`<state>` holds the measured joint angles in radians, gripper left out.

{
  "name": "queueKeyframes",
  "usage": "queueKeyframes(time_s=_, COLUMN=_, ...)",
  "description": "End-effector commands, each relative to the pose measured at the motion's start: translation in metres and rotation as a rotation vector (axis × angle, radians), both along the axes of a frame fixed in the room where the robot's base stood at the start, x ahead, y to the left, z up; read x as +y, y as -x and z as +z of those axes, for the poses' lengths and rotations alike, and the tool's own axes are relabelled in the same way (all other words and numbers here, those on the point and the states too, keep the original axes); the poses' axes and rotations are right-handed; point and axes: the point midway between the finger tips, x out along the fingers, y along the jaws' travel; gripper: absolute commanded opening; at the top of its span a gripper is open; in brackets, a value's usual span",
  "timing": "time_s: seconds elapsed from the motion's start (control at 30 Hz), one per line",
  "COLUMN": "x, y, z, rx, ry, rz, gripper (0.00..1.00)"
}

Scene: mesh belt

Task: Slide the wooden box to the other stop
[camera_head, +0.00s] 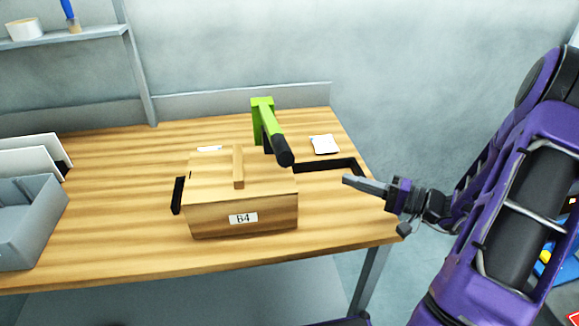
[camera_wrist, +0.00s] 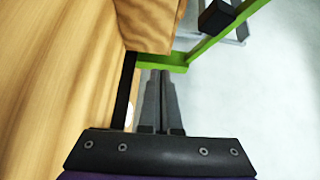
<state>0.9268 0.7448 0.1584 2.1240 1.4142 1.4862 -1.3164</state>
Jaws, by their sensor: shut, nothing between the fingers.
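The wooden box (camera_head: 262,188) has a lid bar on top and a B4 label on its front. It sits on the table near the left black stop (camera_head: 178,196); I cannot tell whether they touch. A black right-hand stop (camera_head: 335,163) lies at the table's right side, with clear table between it and the box. My gripper (camera_head: 346,180) is shut and empty, to the right of the box and apart from it, by the right-hand stop. In the wrist view, my shut fingers (camera_wrist: 160,78) point towards the box (camera_wrist: 150,22), with a black strip (camera_wrist: 124,90) to their left.
A green post (camera_head: 262,105) with a black-ended arm stands behind the box and reaches over its right back corner. White cards (camera_head: 324,145) lie on the table (camera_head: 110,225). A grey bin (camera_head: 40,222) stands at the left. The table's front strip is clear.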

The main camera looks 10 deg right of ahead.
Motion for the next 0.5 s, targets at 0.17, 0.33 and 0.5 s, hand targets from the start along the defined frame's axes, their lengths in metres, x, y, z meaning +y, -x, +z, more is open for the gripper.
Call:
queueKeyframes(time_s=0.17, x=-0.007, y=-0.001, z=-0.002, rx=0.018, ry=-0.043, rz=-0.06, gripper=0.0)
queueKeyframes(time_s=0.33, x=0.012, y=-0.017, z=-0.001, rx=0.017, ry=-0.041, rz=-0.054, gripper=0.0)
queueKeyframes(time_s=0.5, x=0.039, y=-0.042, z=-0.001, rx=0.016, ry=-0.04, rz=-0.052, gripper=0.0)
